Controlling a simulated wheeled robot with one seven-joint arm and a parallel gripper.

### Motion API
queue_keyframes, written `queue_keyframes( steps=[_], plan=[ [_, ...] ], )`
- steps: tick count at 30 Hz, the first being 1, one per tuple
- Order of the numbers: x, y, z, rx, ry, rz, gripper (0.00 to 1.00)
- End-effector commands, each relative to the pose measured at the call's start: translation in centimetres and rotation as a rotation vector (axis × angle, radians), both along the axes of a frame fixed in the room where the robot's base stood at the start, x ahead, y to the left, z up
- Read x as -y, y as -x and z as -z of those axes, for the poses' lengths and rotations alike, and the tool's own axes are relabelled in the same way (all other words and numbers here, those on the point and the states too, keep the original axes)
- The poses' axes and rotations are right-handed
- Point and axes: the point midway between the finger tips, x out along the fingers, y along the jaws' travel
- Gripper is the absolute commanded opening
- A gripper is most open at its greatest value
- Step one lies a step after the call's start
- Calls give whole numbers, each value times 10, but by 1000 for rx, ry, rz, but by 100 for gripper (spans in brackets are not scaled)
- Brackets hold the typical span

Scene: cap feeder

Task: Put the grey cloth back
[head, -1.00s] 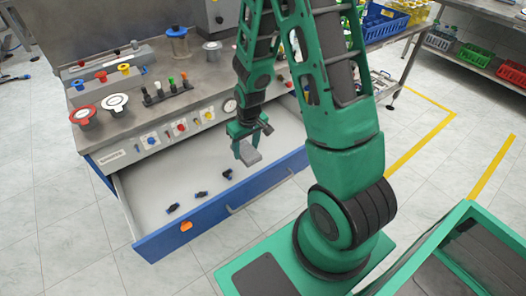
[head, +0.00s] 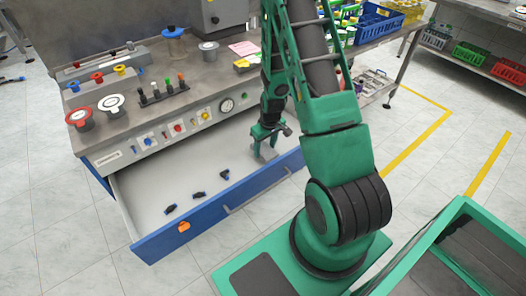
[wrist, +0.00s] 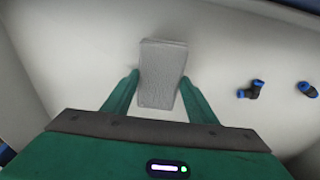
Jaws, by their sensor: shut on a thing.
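The grey cloth (head: 268,152) is a small folded rectangular pad. My gripper (head: 265,141) is shut on it, over the right part of the open drawer (head: 150,187). In the wrist view the cloth (wrist: 163,80) sits between the two green fingers (wrist: 160,92) and extends past their tips. The drawer's pale floor shows behind it. I cannot tell whether the cloth touches the floor.
Several black-and-blue fittings (head: 198,194) lie in the drawer, left of the cloth. The drawer has a blue front (head: 235,195) with an orange tag (head: 183,226). The bench panel (head: 175,130) with its gauge stands behind.

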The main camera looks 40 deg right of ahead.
Motion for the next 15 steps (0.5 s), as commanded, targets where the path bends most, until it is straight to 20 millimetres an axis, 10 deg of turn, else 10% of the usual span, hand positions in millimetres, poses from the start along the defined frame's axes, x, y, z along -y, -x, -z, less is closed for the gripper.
queue_keyframes(
  steps=[14, 15],
  plan=[
    [0, 0, 20, -1, 0, 0, 31],
    [-1, 0, 21, -1, 0, 0, 55]
  ],
)
